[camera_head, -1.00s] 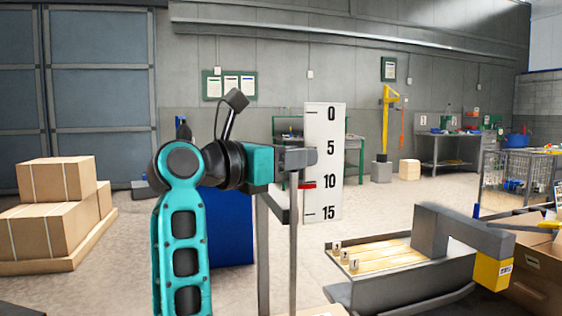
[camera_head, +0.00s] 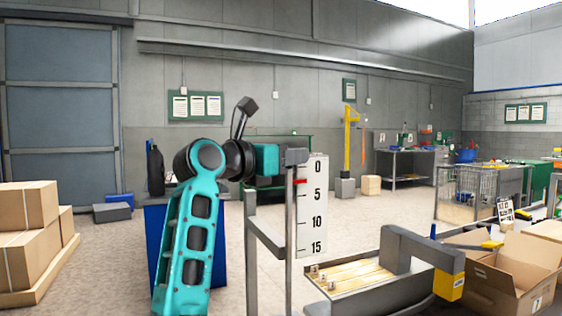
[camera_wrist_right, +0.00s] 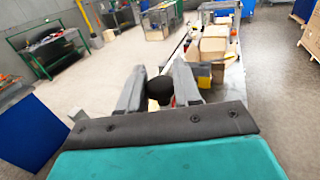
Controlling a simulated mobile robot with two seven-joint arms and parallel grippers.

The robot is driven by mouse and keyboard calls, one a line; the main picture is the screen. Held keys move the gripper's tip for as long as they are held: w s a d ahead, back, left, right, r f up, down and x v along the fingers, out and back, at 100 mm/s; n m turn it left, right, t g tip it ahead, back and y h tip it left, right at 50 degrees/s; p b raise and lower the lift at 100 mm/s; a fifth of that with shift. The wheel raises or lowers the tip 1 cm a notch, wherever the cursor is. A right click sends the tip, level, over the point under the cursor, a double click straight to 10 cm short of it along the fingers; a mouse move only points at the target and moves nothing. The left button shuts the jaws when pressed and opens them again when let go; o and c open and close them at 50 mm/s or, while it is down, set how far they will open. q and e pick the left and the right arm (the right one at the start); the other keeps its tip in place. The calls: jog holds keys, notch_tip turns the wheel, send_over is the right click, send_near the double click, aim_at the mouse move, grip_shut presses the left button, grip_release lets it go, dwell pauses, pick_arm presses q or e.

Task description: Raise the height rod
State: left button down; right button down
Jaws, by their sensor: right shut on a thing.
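The scale board (camera_head: 313,207) is white, with marks 0, 5, 10 and 15 from top to bottom. A red pointer (camera_head: 300,181) lies between 0 and 5. The grey upright rod (camera_head: 291,215) stands in front of the board's left edge. My right gripper (camera_head: 296,157) reaches in from the left at the top of the rod, near the 0 mark. In the right wrist view the gripper (camera_wrist_right: 160,80) has its two grey fingers on either side of a dark round knob (camera_wrist_right: 160,90), shut on it. My left gripper is out of view.
A grey machine arm with a yellow end (camera_head: 447,283) stands over a slatted wooden bed (camera_head: 350,280) to the right. An open cardboard box (camera_head: 510,285) is at lower right. Stacked boxes (camera_head: 25,230) stand at left. Open floor lies behind.

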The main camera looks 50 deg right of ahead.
jog(key=shift+r+p, duration=0.4)
jog(key=shift+r, duration=1)
jog(key=shift+r+p, duration=0.25)
jog(key=shift+p, duration=0.1)
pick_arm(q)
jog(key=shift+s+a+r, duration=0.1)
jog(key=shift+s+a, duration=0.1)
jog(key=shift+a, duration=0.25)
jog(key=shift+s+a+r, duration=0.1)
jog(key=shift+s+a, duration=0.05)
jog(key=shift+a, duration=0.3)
pick_arm(e)
jog(key=shift+r, duration=0.15)
jog(key=c, duration=0.9)
grip_release()
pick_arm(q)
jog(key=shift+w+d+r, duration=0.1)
pick_arm(e)
jog(key=shift+o, duration=0.2)
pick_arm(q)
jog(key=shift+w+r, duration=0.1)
